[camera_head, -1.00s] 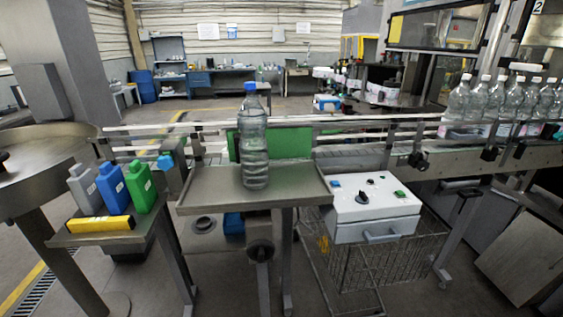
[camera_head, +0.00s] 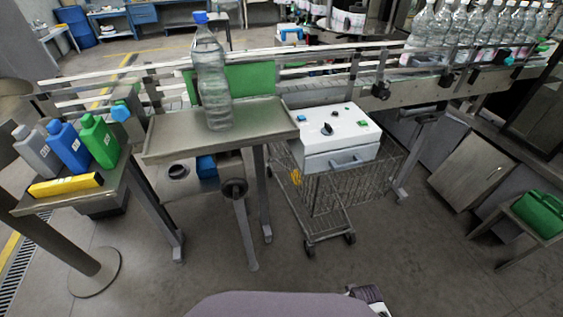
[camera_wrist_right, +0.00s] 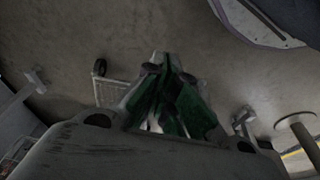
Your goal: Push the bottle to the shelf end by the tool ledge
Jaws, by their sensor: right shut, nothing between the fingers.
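A clear plastic bottle with a blue cap (camera_head: 212,85) stands upright on a small metal shelf (camera_head: 170,137) in the head view. My left gripper is in neither current view.
A white control box (camera_head: 330,140) sits on a wire cart (camera_head: 335,190) right of the shelf. A conveyor rail (camera_head: 300,62) runs behind, with several clear bottles at right. A green container (camera_head: 540,213) stands on a low stand at far right.

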